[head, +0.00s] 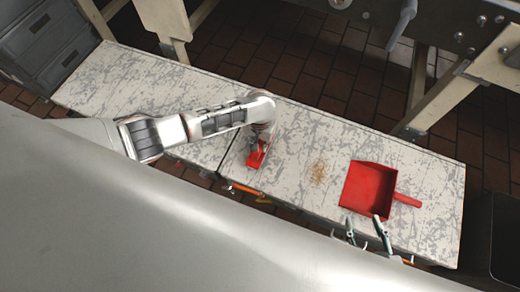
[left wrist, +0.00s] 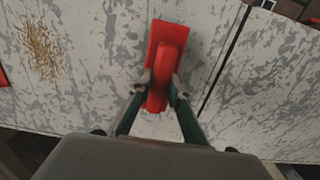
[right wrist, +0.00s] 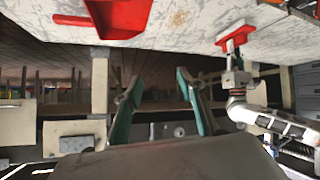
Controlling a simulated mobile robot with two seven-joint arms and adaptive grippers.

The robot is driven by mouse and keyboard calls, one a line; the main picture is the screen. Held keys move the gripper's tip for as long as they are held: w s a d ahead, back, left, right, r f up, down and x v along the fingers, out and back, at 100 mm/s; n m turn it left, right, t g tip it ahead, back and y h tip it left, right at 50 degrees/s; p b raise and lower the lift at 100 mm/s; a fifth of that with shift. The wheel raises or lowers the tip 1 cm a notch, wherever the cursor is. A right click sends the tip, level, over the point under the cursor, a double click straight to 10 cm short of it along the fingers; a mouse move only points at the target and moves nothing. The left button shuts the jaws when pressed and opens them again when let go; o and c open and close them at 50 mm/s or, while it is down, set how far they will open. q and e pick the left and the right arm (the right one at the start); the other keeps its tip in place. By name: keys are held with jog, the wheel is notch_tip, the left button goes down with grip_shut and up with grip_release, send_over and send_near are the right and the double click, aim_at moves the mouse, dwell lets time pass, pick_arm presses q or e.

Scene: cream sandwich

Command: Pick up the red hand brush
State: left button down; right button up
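The red hand brush (head: 257,156) is at the bench, near the dark seam and the front edge. In the left wrist view the brush (left wrist: 169,37) has its handle between the fingers of my left gripper (left wrist: 161,84). Both fingertips appear to press on the handle's sides, so the gripper looks shut on it. The brush also shows in the right wrist view (right wrist: 235,40). I cannot tell whether it rests on the bench or is slightly above it. My right gripper (head: 363,222) is open and empty by the front edge, near the dustpan.
A red dustpan (head: 368,188) lies on the right part of the scratched bench (head: 320,125), its handle pointing right. A patch of tan crumbs (head: 318,172) lies between brush and dustpan. A dark bin (head: 492,235) stands at the right. The bench's left part is clear.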

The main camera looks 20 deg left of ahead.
jog(key=shift+s+f, duration=0.1)
jog(key=shift+f, duration=0.05)
pick_arm(q)
jog(key=r, duration=0.1)
jog(key=r+p, duration=0.1)
jog(key=r, duration=0.1)
jog(key=shift+w+r+p, duration=0.2)
jog(key=shift+w+p, duration=0.05)
jog(key=shift+p, duration=0.15)
notch_tip(320, 180, up, 2)
jog(key=shift+w+r+p, duration=0.1)
jog(key=shift+p, duration=0.45)
notch_tip(320, 180, up, 14)
jog(key=p, duration=0.7)
jog(key=shift+s+r, duration=0.15)
jog(key=shift+s, duration=0.25)
pick_arm(e)
jog(key=shift+m, duration=0.3)
jog(key=r, duration=0.3)
jog(key=s+r, duration=0.1)
jog(key=shift+d+r, duration=0.2)
jog(key=shift+d, duration=0.1)
pick_arm(q)
jog(key=c, duration=2.9)
grip_release()
